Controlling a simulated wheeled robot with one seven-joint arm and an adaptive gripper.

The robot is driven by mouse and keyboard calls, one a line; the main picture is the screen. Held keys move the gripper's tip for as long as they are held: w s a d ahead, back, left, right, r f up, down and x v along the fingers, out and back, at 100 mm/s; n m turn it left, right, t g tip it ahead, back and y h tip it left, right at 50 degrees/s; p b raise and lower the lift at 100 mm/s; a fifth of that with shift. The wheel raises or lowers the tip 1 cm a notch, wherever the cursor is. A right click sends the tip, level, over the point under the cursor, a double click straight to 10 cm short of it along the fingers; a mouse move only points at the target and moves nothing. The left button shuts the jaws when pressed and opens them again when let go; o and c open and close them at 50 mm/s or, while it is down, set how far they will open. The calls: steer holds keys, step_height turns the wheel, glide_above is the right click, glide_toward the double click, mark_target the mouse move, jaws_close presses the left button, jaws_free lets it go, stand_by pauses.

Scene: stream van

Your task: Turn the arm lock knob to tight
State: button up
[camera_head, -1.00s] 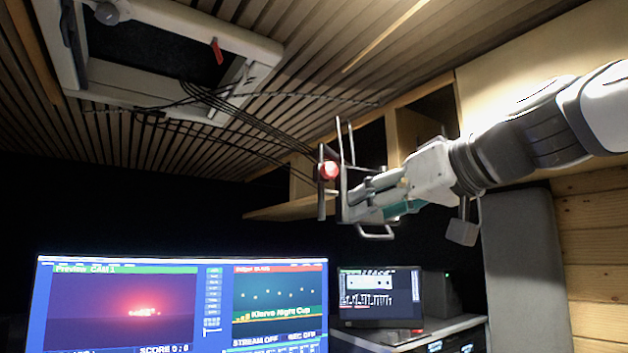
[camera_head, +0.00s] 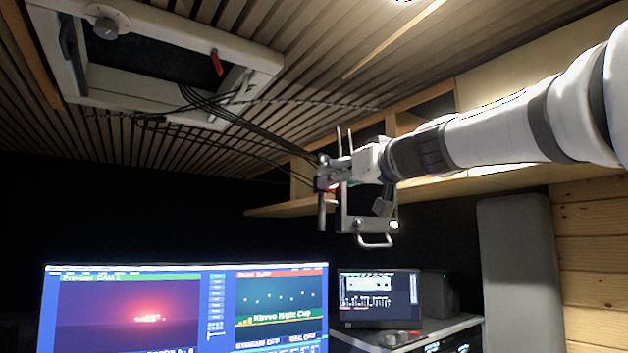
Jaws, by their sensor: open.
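The red knob (camera_head: 333,188), which looks like the arm lock knob, sits on a metal bracket (camera_head: 362,222) in front of the wooden shelf. Only a small red part of it shows. My gripper (camera_head: 326,173) is at the knob and covers most of it. Its jaws are open, with fingers pointing left. I cannot tell whether they touch the knob or just stand in front of it. The knob's turn position and any marking are hidden.
A roof hatch (camera_head: 262,52) with a grey dial (camera_head: 106,28) and a red lever (camera_head: 216,62) is at upper left. Cables (camera_head: 240,125) run from it towards the bracket. A wide screen (camera_head: 185,310) and a small monitor (camera_head: 378,298) stand below. A wooden shelf (camera_head: 440,195) lies behind my arm.

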steer(key=shift+x, duration=1.05)
steer(key=c, duration=1.2)
steer(key=shift+o, duration=0.2)
steer(key=shift+m, duration=0.3)
steer(key=shift+d+f+m, duration=0.1)
steer(key=shift+m, duration=8.3)
